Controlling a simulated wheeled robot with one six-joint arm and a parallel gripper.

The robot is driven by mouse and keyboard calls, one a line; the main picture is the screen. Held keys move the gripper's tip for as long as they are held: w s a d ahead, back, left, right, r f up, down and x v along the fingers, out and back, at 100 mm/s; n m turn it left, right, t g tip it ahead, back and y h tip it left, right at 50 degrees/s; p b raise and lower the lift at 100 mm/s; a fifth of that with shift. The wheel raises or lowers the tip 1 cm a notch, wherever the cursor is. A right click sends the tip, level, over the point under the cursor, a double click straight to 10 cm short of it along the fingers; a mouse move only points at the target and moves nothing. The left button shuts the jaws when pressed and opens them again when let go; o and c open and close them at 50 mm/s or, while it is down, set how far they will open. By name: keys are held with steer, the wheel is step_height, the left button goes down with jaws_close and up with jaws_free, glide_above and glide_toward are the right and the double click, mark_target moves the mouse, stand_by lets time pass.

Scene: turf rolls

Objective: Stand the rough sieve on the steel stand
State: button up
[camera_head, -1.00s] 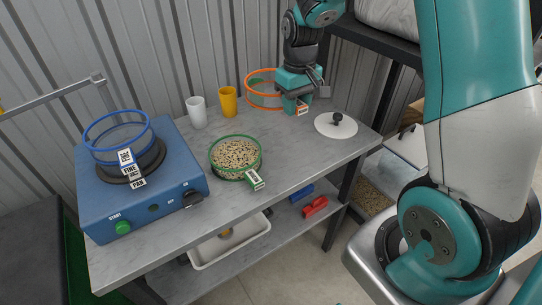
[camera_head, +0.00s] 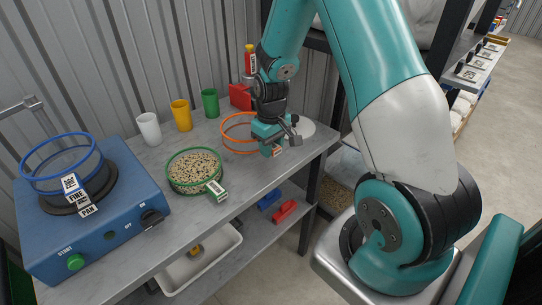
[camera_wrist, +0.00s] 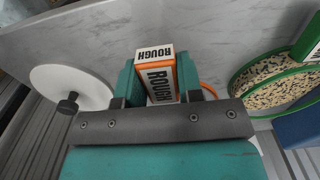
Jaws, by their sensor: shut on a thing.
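The rough sieve (camera_head: 224,138) is an orange-rimmed ring above or on the grey bench, and I cannot tell whether it touches the top. My gripper (camera_head: 270,150) is shut on its ROUGH tag, at the sieve's right side. The tag (camera_wrist: 158,82) sits between both fingers in the wrist view, where only a bit of orange rim (camera_wrist: 208,90) shows behind the right finger. I cannot make out a steel stand for certain in either view.
A green-rimmed sieve of seeds (camera_head: 194,170) stands on the bench (camera_head: 140,235), left of the orange one. A blue shaker (camera_head: 120,215) carries a blue sieve (camera_head: 62,165). White, yellow and green (camera_head: 210,103) cups stand behind. A white lid (camera_wrist: 70,88) lies beside my gripper.

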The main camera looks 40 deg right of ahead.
mark_target(271, 165)
steer(key=shift+f, duration=1.9)
steer(key=shift+f, duration=0.2)
steer(key=o, duration=1)
steer(key=shift+r, duration=0.2)
